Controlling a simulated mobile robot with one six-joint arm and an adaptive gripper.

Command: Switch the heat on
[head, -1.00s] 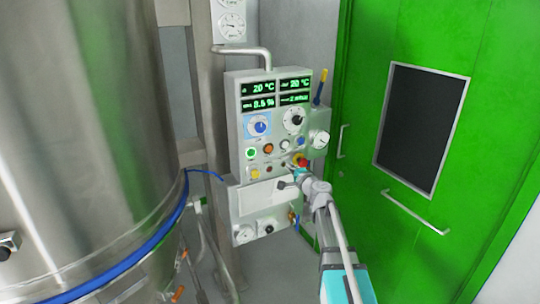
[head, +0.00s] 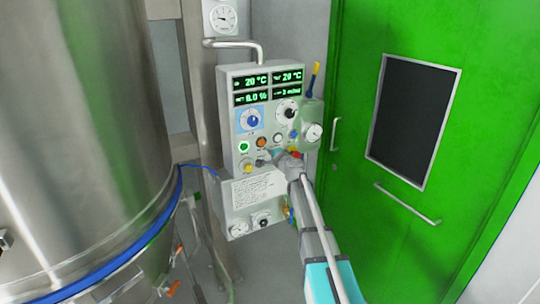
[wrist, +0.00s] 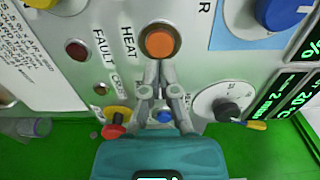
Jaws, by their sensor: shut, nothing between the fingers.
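The control panel (head: 236,110) stands in the middle of the head view. Its orange button (head: 261,142) sits in a row between a green button (head: 243,147) and a white one (head: 277,137). In the wrist view the orange button (wrist: 160,42) has a dark ring and the word HEAT beside it. My gripper (wrist: 160,67) is shut and empty, its fingertips right at the button's lower edge in that view. I cannot tell whether they touch it. In the head view my gripper (head: 267,156) is just below the orange button, partly hidden by the wrist.
A dark red FAULT lamp (wrist: 77,50) and a red knob on yellow (wrist: 116,124) are close by. A blue knob (head: 253,120), a black dial (head: 288,113) and green readouts (head: 270,87) are above. A steel vessel (head: 80,130) stands left, a green door (head: 390,220) right.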

